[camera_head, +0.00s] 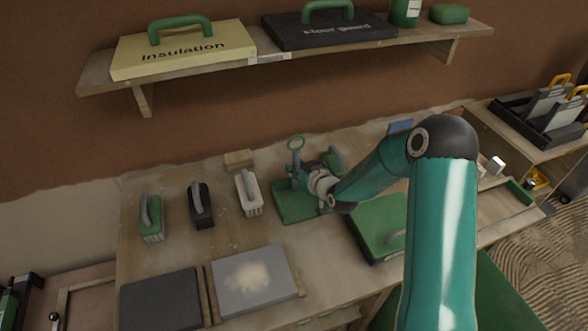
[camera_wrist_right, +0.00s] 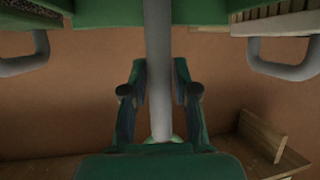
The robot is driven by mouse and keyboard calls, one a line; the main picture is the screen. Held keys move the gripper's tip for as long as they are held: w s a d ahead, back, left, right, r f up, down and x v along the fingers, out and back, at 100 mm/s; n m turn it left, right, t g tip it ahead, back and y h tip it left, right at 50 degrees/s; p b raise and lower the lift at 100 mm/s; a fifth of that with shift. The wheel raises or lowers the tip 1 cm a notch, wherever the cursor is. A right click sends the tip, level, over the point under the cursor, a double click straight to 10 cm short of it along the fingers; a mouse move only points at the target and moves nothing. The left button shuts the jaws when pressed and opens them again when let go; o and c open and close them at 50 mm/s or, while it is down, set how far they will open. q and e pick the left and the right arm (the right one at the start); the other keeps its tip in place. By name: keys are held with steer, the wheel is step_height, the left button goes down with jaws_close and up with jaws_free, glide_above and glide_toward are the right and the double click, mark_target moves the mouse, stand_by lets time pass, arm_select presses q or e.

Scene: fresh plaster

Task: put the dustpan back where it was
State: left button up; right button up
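The dustpan has a green pan (camera_head: 293,206) low over the back middle of the bench, with its handle upright and a green ring (camera_head: 295,143) at the top. I cannot tell whether the pan touches the bench. My right gripper (camera_head: 308,174) is at the handle, reaching in from the right. In the right wrist view, which appears upside down, the grey handle (camera_wrist_right: 158,70) runs between the two fingers of the gripper (camera_wrist_right: 159,88), which look closed against it. My right wrist and forearm hide part of the dustpan in the head view. My left gripper is not in view.
Green (camera_head: 151,228), black (camera_head: 201,207) and white (camera_head: 250,196) handled tools stand to the left. A wooden block (camera_head: 238,160) is behind. A green case (camera_head: 375,235) lies close right; a plaster-smeared grey board (camera_head: 240,290) lies in front. A loaded shelf (camera_head: 200,75) overhangs the back.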

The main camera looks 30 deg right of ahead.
steer(key=shift+o, duration=1.1)
steer(key=shift+r, duration=0.1)
steer(key=b+v, duration=0.2)
steer(key=v, duration=1)
